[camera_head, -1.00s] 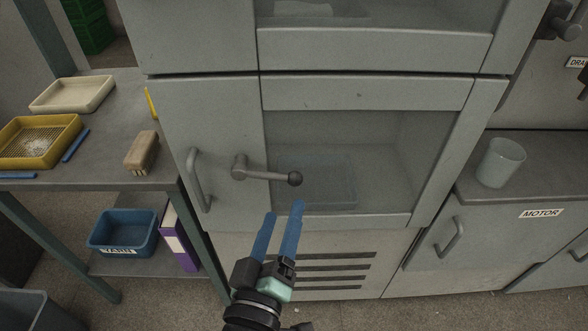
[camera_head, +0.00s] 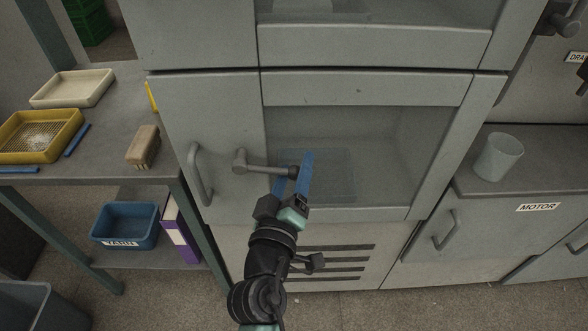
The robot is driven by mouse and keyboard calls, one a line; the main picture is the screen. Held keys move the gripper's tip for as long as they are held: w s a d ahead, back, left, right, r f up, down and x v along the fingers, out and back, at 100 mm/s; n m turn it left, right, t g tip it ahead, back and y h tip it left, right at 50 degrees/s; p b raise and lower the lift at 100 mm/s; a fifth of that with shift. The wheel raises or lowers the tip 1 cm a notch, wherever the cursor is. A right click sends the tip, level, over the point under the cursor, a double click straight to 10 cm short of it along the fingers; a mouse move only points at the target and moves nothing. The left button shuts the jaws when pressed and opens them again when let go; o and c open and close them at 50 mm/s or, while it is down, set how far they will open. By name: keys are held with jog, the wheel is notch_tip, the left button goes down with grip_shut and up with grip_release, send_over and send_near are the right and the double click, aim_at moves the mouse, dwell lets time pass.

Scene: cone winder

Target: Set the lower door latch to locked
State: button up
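The lower door (camera_head: 217,115) is grey with a glass window and is closed. Its latch (camera_head: 262,168) is a grey lever that points right, close to horizontal, from a pivot at the left of the window. My gripper (camera_head: 295,167) has two blue fingers, spread apart, at the lever's ball end. One finger passes in front of the ball on the right and the other is below it.
A fixed door handle (camera_head: 199,174) stands left of the latch. A side table (camera_head: 95,170) on the left holds trays and a brush (camera_head: 143,147). A vent (camera_head: 335,262) is below the door. A cup (camera_head: 498,157) stands on the right counter.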

grip_shut()
jog(key=shift+r, duration=0.1)
dwell(1.1)
